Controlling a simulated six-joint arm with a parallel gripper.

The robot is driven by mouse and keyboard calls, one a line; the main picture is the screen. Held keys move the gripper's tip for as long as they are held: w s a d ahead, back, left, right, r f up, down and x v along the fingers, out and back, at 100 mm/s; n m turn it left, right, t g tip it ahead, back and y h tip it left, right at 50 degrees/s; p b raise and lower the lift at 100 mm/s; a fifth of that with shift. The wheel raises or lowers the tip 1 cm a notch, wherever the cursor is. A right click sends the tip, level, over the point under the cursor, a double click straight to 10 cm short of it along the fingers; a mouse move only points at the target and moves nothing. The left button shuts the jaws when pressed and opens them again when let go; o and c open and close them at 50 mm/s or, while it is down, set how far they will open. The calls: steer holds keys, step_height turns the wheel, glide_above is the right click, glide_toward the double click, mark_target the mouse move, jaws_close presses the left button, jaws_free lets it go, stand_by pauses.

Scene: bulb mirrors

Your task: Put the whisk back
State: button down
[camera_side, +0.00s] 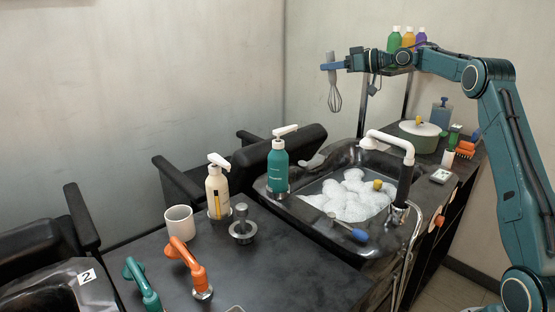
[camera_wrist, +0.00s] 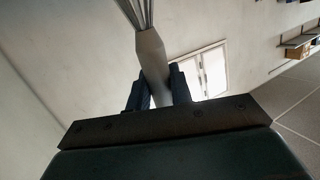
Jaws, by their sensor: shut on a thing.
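The whisk (camera_side: 335,98) has a grey handle and a wire head, and it hangs head down in the side view. My gripper (camera_side: 331,66) is shut on its handle, high above the back of the sink. The wrist view shows the whisk's handle (camera_wrist: 152,62) between the two dark fingers (camera_wrist: 158,92), with the wires running out of the top of the picture. The whisk's wire head is clear of everything around it.
The sink (camera_side: 350,197) with white foam is below. A shelf with several coloured bottles (camera_side: 408,38) stands by my wrist. A green pot (camera_side: 419,132) is on the right counter.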

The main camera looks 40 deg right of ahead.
steer(key=w+a, duration=0.6)
steer(key=a, duration=0.7)
steer(key=w+a, duration=0.5)
steer(key=a, duration=0.7)
steer(key=s+a+n+t, duration=0.1)
steer(key=s+a, duration=0.1)
steer(key=a, duration=1)
steer(key=s+a+t, duration=0.1)
steer(key=s+a, duration=0.1)
steer(key=a, duration=1.1)
steer(key=shift+y, duration=0.3)
steer(key=shift+w+d+f, duration=0.15)
steer(key=shift+f, duration=1.05)
steer(key=shift+w+d+f, duration=0.1)
steer(key=shift+f, duration=1.2)
step_height(320, 180, down, 19)
steer(key=shift+f, duration=0.35)
